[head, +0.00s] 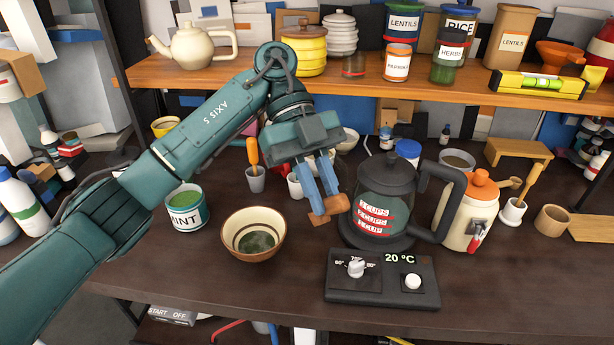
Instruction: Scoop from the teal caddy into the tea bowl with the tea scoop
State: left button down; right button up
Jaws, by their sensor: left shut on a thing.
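The teal caddy (190,215), with a label reading "INT" where it shows, stands left of centre. It holds green powder and is partly behind my left arm. The tea bowl (251,248), cream inside with brown bands, sits on the counter right of the caddy. Some dark green matter lies in its bottom. My left gripper (324,200) points down to the right of the bowl, beside the glass kettle. Its blue fingers are shut on a brown wooden piece, which looks like the tea scoop (337,204). The scoop's contents cannot be made out. My right gripper is not in view.
The glass kettle (385,205) stands close right of my gripper, behind a black control panel (382,295) showing 20 °C. A cream jar (467,215) with an orange lid is further right. Small cups stand behind the gripper. A wooden shelf (430,85) with jars runs along the back.

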pick_arm(q)
jog(key=m+y, duration=0.2)
jog(key=m, duration=0.1)
jog(key=shift+s+a+r+t+y, duration=0.1)
jog(key=shift+a+t+y, duration=0.05)
jog(key=shift+t+y, duration=0.15)
jog(key=m+y, duration=0.1)
jog(key=a+m+t+y+p, duration=0.1)
jog(key=m, duration=0.1)
jog(key=shift+a+t, duration=0.1)
jog(key=shift+t, duration=0.2)
jog(key=w+a+r+m+t+p, duration=0.2)
jog(key=a+m+t, duration=0.3)
jog(key=a, duration=0.6)
jog(key=w+m+p, duration=0.1)
jog(key=m, duration=0.1)
jog(key=shift+w+m+t+y, duration=0.15)
jog(key=shift+m+t+y, duration=0.15)
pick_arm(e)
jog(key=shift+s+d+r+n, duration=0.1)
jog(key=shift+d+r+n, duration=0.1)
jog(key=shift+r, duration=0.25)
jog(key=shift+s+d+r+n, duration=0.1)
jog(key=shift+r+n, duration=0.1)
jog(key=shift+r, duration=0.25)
pick_arm(q)
jog(key=c, duration=1.9)
grip_release()
grip_shut()
